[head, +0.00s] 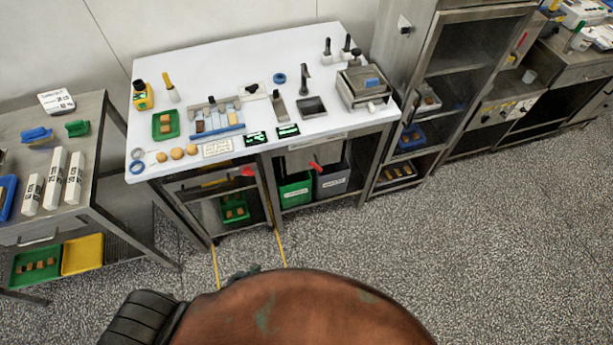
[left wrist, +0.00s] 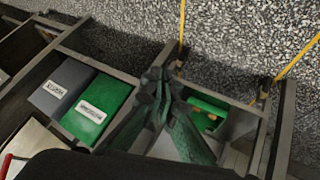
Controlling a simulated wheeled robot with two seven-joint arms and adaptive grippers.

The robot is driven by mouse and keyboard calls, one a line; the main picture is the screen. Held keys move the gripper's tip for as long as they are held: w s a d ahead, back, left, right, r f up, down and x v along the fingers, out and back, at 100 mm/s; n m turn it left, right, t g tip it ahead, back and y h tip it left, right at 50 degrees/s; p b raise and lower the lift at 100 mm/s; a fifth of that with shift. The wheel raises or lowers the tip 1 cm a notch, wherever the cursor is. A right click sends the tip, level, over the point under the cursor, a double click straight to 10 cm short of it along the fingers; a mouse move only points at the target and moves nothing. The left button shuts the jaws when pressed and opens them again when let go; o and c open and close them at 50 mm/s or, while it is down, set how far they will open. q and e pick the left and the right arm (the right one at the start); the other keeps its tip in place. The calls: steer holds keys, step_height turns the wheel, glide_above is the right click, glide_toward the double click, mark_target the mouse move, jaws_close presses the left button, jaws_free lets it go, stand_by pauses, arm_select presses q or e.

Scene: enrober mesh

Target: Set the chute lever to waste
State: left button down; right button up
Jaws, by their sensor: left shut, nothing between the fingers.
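A small red lever (head: 315,165) sits under the white worktop, above a green bin (head: 295,190) and a dark grey bin (head: 332,180). It lies over about where the two bins meet; its exact setting is too small to tell. My left gripper (head: 248,272) is mostly hidden behind a large brown rounded shape, well in front of the bench. In the left wrist view my left gripper (left wrist: 157,74) is shut and empty. The labelled green bin (left wrist: 97,109) and grey bin (left wrist: 62,88) lie left of it there. My right gripper is not in view.
The worktop (head: 240,75) carries trays, tools and a steel machine (head: 362,88). A red knob (head: 247,172) is on the bench front beside the bin bay. A green tray (head: 234,208) is on the shelf below. A side table (head: 95,190) stands left. Speckled floor in front is clear.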

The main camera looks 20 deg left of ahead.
arm_select(q)
steer(key=w+d+r+n+t+h+b, duration=0.15)
steer(key=w+r+n+t+b, duration=0.3)
steer(key=w, duration=0.85)
steer(key=w+d+r+n+t+b, duration=0.3)
steer(key=w+r+n+b, duration=0.3)
steer(key=r, duration=0.4)
steer(key=w+d+r+n+t+b, duration=0.3)
steer(key=w+r+n+t+b, duration=0.3)
steer(key=r, duration=0.5)
steer(key=shift+w+b, duration=0.2)
steer(key=shift+b, duration=0.65)
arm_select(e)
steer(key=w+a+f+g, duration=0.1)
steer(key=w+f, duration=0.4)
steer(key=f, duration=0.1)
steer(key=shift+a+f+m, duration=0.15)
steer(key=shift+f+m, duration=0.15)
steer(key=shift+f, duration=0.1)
arm_select(q)
steer(key=shift+n, duration=0.25)
